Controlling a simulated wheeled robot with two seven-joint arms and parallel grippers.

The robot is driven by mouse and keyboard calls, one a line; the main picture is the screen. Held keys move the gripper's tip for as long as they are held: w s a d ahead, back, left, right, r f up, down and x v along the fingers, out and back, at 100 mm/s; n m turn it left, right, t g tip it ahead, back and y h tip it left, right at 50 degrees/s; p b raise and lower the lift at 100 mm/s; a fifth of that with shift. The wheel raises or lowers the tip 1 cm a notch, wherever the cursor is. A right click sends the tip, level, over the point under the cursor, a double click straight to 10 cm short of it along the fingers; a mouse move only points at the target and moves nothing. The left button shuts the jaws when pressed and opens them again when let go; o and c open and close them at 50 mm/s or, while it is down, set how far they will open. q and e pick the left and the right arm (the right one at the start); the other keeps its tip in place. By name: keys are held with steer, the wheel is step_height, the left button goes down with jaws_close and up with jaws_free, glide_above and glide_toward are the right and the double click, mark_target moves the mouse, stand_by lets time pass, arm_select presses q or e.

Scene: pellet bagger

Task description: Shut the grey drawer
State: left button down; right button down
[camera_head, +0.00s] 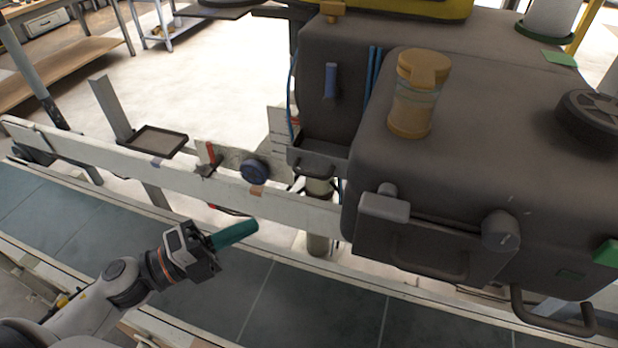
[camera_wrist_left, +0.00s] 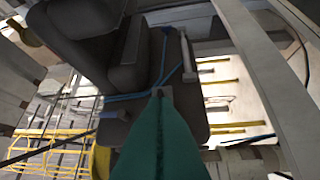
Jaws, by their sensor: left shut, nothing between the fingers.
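A small dark grey drawer (camera_head: 318,167) with a bar handle on its front sticks out, open at the top, from the lower side of the dark grey machine in the head view. My left gripper (camera_head: 250,228) has teal fingers closed together with nothing between them. It is to the left of the drawer and lower in the picture, apart from it, over the dark conveyor belt. In the left wrist view the shut teal fingers (camera_wrist_left: 161,98) point at the dark grey machine body; I cannot tell which part there is the drawer. My right gripper is not in view.
The dark grey machine (camera_head: 480,110) fills the right side, with a handled front panel (camera_head: 430,255) and an amber-capped jar (camera_head: 418,95) on top. A pale conveyor rail (camera_head: 120,158) runs between my left gripper and the drawer. A small black tray (camera_head: 158,140) stands behind the rail.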

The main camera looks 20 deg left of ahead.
mark_target(304, 162)
arm_select(q)
steer(key=w+d+r+p, duration=0.1)
steer(key=w+d+p, duration=0.3)
steer(key=w, duration=0.5)
steer(key=shift+w+d+r, duration=0.35)
steer(key=shift+w+d, duration=0.05)
steer(key=shift+d, duration=0.65)
steer(key=w, duration=0.7)
steer(key=shift+p, duration=0.35)
steer(key=shift+r, duration=0.2)
